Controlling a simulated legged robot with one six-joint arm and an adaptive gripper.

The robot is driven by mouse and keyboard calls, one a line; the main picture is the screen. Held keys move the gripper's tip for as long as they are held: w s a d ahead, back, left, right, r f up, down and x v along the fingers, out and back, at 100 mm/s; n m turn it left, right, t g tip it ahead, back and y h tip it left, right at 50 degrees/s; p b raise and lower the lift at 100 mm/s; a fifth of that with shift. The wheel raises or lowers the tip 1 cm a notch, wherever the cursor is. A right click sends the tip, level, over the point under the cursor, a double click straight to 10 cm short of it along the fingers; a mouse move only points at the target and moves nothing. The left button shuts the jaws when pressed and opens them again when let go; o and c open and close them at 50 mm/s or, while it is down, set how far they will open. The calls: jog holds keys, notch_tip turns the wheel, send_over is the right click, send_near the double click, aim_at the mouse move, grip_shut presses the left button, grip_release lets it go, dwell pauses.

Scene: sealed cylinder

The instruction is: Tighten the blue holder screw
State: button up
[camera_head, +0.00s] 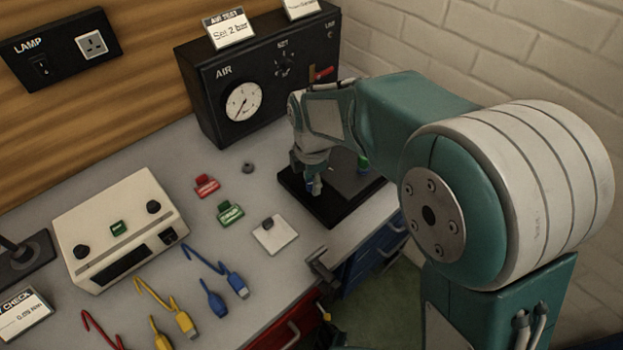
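My arm reaches in from the right, and my gripper (309,172) points down over a low black fixture (335,212) near the bench's right end. A small green part (363,163) stands on the fixture to the right, partly behind my arm.
The black AIR box (215,85) with a gauge stands behind the fixture. Left of it are red (206,186) and green (230,212) connectors and a white plate (275,235). A clamp (322,268) sits at the front edge. A cream instrument (118,230) and coloured cables lie further left.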

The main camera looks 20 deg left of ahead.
grip_shut()
